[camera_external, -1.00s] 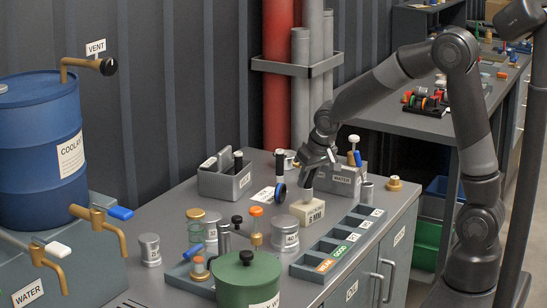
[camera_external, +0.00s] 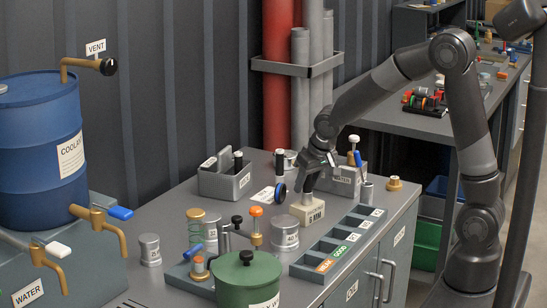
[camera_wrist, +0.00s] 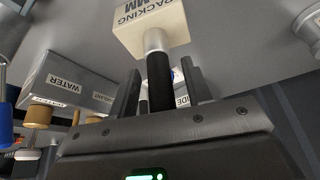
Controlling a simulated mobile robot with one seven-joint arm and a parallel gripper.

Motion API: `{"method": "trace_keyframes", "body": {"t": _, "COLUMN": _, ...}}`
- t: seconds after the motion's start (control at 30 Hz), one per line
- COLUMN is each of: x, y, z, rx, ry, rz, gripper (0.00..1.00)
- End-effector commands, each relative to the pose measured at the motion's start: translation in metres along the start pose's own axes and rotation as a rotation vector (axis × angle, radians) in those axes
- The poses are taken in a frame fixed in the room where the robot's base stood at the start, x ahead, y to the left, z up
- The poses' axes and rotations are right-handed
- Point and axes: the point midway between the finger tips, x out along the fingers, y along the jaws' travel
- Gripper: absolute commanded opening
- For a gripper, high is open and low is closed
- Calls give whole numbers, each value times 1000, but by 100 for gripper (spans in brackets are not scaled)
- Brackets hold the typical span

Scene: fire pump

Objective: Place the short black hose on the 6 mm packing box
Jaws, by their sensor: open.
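The cream 6 mm packing box (camera_external: 309,214) stands on the grey bench; it also shows at the top of the wrist view (camera_wrist: 152,22). The short black hose (camera_wrist: 160,82), with a silver end fitting, is between my two fingers in the wrist view. Its silver end appears to meet the box face. My gripper (camera_wrist: 160,68) is open, with a finger on each side of the hose and gaps showing. In the external view my gripper (camera_external: 309,184) is directly above the box, and the hose is largely hidden there.
A compartment tray (camera_external: 340,240) lies right of the box. A silver can (camera_external: 285,233) and a round black-rimmed part (camera_external: 281,193) are to its left. The water bin (camera_external: 343,183) stands close behind. A grey caddy (camera_external: 222,184) is farther left.

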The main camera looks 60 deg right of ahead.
Motion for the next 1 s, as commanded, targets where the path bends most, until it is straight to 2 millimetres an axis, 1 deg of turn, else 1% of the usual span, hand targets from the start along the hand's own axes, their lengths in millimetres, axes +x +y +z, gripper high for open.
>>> {"method": "trace_keyframes", "body": {"t": 0.17, "x": -14, "y": 0, "z": -2, "rx": 1, "ry": 4, "rz": -1, "gripper": 45}}
{"method": "trace_keyframes", "body": {"t": 0.27, "x": -30, "y": 0, "z": -2, "rx": 0, "ry": 5, "rz": -2, "gripper": 45}}
{"method": "trace_keyframes", "body": {"t": 0.5, "x": -79, "y": 0, "z": -2, "rx": -1, "ry": 5, "rz": -2, "gripper": 45}}
{"method": "trace_keyframes", "body": {"t": 0.6, "x": -97, "y": 0, "z": -2, "rx": 0, "ry": 4, "rz": -2, "gripper": 45}}
{"method": "trace_keyframes", "body": {"t": 0.7, "x": -110, "y": 0, "z": -2, "rx": 0, "ry": 4, "rz": -2, "gripper": 45}}
{"method": "trace_keyframes", "body": {"t": 0.83, "x": -121, "y": 0, "z": -1, "rx": 0, "ry": 2, "rz": -1, "gripper": 45}}
{"method": "trace_keyframes", "body": {"t": 0.93, "x": -130, "y": 2, "z": 4, "rx": -7, "ry": 5, "rz": -6, "gripper": 45}}
{"method": "trace_keyframes", "body": {"t": 1.0, "x": -141, "y": 5, "z": 14, "rx": -20, "ry": 9, "rz": -13, "gripper": 45}}
